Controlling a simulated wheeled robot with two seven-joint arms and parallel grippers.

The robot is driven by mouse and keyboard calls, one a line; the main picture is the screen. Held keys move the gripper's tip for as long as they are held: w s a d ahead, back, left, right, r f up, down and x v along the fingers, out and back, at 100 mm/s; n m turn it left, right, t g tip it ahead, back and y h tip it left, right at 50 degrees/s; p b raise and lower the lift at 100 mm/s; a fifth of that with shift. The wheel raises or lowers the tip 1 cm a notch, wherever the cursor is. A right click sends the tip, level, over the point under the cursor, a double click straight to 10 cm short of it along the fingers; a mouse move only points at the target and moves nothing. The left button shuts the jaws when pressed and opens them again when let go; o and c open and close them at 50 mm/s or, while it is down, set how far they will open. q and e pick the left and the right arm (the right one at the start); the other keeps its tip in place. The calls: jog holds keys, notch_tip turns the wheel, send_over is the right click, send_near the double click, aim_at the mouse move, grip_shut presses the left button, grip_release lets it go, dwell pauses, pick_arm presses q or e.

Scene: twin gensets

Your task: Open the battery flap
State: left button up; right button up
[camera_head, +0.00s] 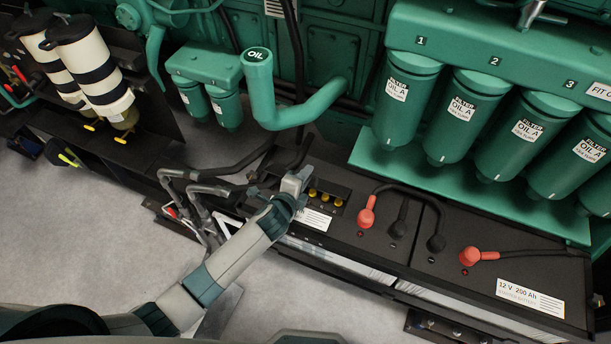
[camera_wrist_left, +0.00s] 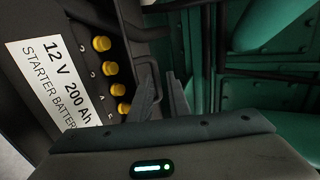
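The left battery (camera_head: 345,238) is a long black box below the green engine. Several yellow caps (camera_head: 325,198) show in a recess on its top, also in the left wrist view (camera_wrist_left: 110,70). A dark upright panel (camera_head: 335,183) behind the caps looks like the raised battery flap. My left gripper (camera_head: 301,177) is at the left end of the cap row, close to the panel. In the left wrist view its dark fingers (camera_wrist_left: 162,95) point past the caps; whether they touch or hold the panel is unclear. My right gripper is out of view.
Red (camera_head: 366,212) and black terminal covers with cables sit right of the caps. A second battery (camera_head: 480,275) stands further right. Green oil filters (camera_head: 408,105) and a bent oil pipe (camera_head: 290,105) overhang behind. Grey hoses (camera_head: 195,188) lie left of my gripper.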

pick_arm(q)
jog(key=shift+s, duration=0.15)
jog(key=shift+s+a+r, duration=0.15)
jog(key=shift+s, duration=0.2)
jog(key=b+v, duration=0.3)
jog(key=v, duration=1.3)
jog(key=shift+r, duration=0.2)
jog(key=shift+s, duration=0.15)
